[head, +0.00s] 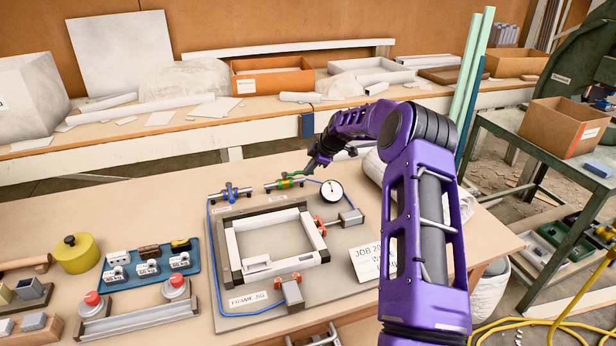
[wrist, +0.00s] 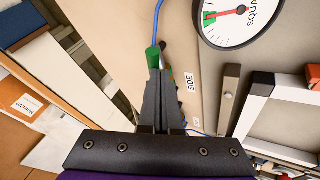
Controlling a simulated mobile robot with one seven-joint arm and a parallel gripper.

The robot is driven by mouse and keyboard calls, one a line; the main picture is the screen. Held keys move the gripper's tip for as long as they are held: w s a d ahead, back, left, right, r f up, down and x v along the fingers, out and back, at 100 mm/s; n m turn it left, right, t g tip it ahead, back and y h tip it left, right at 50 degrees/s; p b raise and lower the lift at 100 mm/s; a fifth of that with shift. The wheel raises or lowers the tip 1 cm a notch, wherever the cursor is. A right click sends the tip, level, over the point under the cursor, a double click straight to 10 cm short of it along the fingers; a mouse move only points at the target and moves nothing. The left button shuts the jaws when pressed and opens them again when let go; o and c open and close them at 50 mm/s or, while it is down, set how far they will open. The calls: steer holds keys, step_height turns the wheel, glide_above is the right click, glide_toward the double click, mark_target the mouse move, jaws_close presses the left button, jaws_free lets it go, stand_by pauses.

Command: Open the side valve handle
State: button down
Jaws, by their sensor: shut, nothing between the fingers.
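The side valve (head: 286,183), a small pipe fitting with green and yellow parts, sits at the back of the jig board. In the wrist view, a green part (wrist: 152,59) is at my fingertips, next to the "SIDE" label (wrist: 191,83). My gripper (head: 309,172) reaches down to the right end of this valve. In the wrist view its two dark fingers (wrist: 160,76) are shut together with nothing between them. They are beside or touching the green part; I cannot tell which. The fingers hide much of the valve, so its handle's angle is unclear.
A blue-handled valve (head: 230,192) stands to the left. The white frame (head: 236,255) sits clamped in front. A blue hose (head: 211,250) runs along the board's left side. The bench behind holds boxes and scraps.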

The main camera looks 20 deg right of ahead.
steer(key=shift+w+d+f+n+y+b, duration=0.2)
steer(key=shift+w+d+n+y+b, duration=0.1)
steer(key=shift+w+d+n, duration=0.15)
steer(key=shift+w+d+r, duration=0.1)
steer(key=shift+w+d, duration=0.05)
steer(key=shift+w, duration=0.2)
steer(key=shift+s, duration=0.1)
